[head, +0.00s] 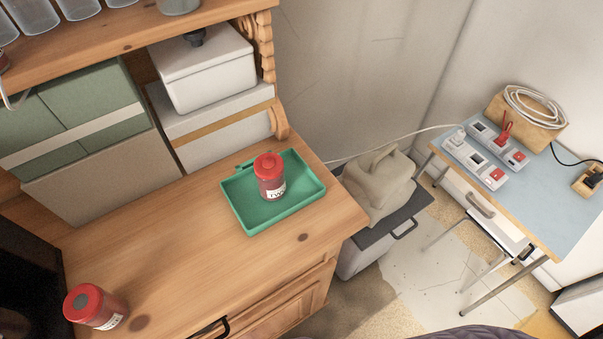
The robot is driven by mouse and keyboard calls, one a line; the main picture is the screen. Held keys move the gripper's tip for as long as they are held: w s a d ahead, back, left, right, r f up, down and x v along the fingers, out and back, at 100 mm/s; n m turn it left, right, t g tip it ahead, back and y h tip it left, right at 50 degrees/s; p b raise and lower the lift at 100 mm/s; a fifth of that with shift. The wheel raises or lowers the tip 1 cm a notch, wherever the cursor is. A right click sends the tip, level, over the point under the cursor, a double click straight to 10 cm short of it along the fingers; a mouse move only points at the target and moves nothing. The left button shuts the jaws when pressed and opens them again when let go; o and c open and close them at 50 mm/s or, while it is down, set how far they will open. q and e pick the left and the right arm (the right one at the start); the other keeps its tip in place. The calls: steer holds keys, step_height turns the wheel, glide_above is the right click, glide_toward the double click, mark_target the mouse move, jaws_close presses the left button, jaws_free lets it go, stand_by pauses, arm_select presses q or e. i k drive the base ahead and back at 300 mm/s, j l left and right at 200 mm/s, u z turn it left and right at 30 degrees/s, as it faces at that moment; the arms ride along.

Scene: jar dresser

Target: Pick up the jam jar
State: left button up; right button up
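A jar with a red lid and a white label (270,177) stands upright in a green tray (240,220) on the wooden dresser top (170,240). A second jar with a red lid and a white label (95,307) stands on the dresser top at the lower left, near a dark object. Neither of my grippers shows in the head view.
A white lidded box (205,75) and green boxes (85,120) fill the shelf behind. A dark object (25,265) stands at the left edge. The dresser top between the two jars is clear. A blue side table (560,205) with power strips stands at the right.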

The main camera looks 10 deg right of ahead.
mark_target(89, 304)
steer(key=k+j+u, duration=0.1)
steer(key=u, duration=0.35)
steer(key=k+j+u, duration=0.1)
steer(key=u, duration=0.3)
steer(key=j+u, duration=0.3)
steer(key=u, duration=0.15)
